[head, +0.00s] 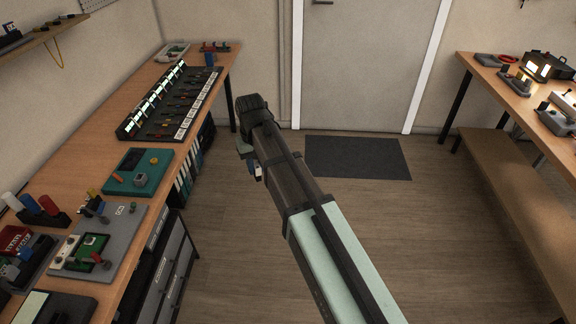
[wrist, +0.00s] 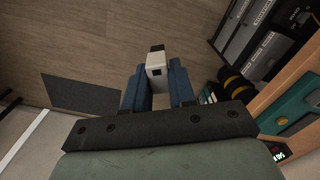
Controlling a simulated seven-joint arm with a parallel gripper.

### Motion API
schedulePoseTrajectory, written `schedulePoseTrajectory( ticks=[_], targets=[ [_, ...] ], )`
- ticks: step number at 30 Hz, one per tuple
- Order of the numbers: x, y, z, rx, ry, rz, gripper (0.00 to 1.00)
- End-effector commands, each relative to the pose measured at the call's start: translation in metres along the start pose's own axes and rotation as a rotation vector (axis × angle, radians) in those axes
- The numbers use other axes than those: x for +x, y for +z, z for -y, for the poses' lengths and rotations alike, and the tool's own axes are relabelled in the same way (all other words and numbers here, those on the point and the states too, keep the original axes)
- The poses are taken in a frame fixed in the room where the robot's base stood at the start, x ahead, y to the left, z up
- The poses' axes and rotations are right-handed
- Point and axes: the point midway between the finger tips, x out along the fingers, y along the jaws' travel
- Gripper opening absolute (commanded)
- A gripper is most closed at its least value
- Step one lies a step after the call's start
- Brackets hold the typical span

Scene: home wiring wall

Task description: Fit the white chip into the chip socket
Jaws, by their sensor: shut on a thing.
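My gripper (wrist: 157,88) is shut on the white chip (wrist: 156,72), a small white block with a dark square on its face and a dark end. The chip sits between the blue fingers. In the head view my gripper (head: 254,170) hangs over open floor, to the right of the left workbench and apart from it. The chip shows there only as a small pale spot. I cannot make out the chip socket for certain. A grey board (head: 124,238) on the left bench carries a green patch (head: 93,246) and small parts. A teal board (head: 131,161) with small parts lies behind it.
The left workbench (head: 213,93) also bears a long rack (head: 168,101) of lit modules and a holder with coloured cylinders (head: 45,207). Drawers (head: 172,262) stand under it. A second bench (head: 489,77) is at right. The floor between, with a dark mat (head: 357,158), is clear.

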Motion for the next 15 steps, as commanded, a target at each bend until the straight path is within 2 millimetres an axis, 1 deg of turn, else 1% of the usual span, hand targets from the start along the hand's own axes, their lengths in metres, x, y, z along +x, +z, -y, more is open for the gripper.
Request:
schedulePoseTrajectory(
  ticks=[1, 8, 9, 14, 15],
  targets=[
    [-0.002, -0.011, 0.019, -0.026, 0.000, 0.000, 0.00],
    [-0.007, -0.043, 0.101, -0.121, 0.000, 0.000, 0.00],
    [-0.008, -0.049, 0.116, -0.136, 0.000, 0.000, 0.00],
    [-0.013, -0.072, 0.176, -0.181, 0.000, 0.000, 0.00],
    [-0.015, -0.078, 0.192, -0.190, 0.000, 0.000, 0.00]
  ],
)
